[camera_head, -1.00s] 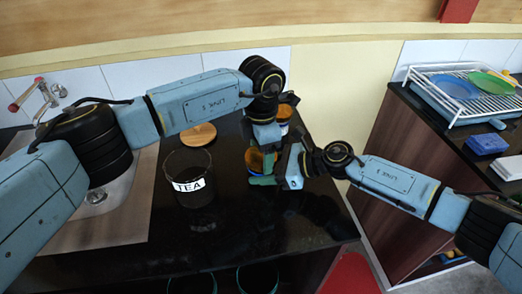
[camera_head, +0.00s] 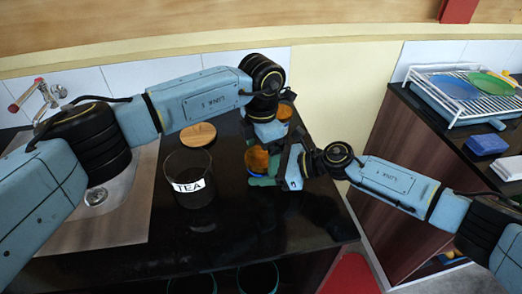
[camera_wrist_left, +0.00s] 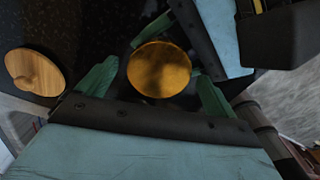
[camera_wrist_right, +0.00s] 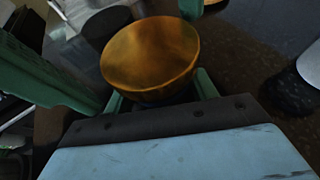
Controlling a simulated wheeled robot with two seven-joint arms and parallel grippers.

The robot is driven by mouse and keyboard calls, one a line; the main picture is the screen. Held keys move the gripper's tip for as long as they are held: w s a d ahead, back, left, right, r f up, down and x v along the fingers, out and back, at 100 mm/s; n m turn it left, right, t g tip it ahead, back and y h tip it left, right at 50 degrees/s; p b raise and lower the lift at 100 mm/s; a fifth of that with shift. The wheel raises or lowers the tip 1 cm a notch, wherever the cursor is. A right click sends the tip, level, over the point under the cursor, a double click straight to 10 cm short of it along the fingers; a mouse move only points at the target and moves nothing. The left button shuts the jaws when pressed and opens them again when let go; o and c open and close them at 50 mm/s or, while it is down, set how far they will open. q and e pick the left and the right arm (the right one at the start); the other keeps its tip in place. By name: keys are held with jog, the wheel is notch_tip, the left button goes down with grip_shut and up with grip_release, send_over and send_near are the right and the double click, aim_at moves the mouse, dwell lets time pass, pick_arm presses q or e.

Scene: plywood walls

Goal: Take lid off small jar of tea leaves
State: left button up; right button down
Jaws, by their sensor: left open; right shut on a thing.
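The small jar's round golden-brown lid (camera_head: 257,158) shows near the counter's right side in the head view. It also shows in the left wrist view (camera_wrist_left: 159,69) and the right wrist view (camera_wrist_right: 150,52). My right gripper (camera_wrist_right: 158,95) is shut on the small jar, its green fingers below the lid. The jar's body is mostly hidden by the lid and fingers. My left gripper (camera_wrist_left: 155,90) is open, with its green fingers apart on either side of the lid. I cannot tell whether they touch it.
A larger glass jar marked TEA (camera_head: 188,186) stands open to the left, with a round wooden lid (camera_head: 198,135) behind it. Another jar (camera_head: 284,112) stands behind my left gripper. The sink (camera_head: 97,197) is at left. The front of the black counter (camera_head: 235,225) is clear.

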pick_arm(q)
notch_tip(320, 180, up, 4)
jog(key=shift+f, duration=0.2)
jog(key=shift+r, duration=0.25)
jog(key=shift+c, duration=1.2)
jog(key=m, duration=0.3)
jog(key=r+m, duration=0.1)
jog(key=m, duration=0.1)
jog(key=shift+m, duration=0.4)
jog(key=m, duration=0.1)
jog(key=r+m, duration=0.1)
jog(key=m, duration=0.1)
jog(key=shift+w, duration=0.1)
jog(key=m, duration=0.4)
jog(key=shift+r, duration=0.3)
jog(key=m, duration=0.3)
jog(key=shift+r+m, duration=0.35)
jog(key=shift+m, duration=0.05)
jog(key=shift+f, duration=4)
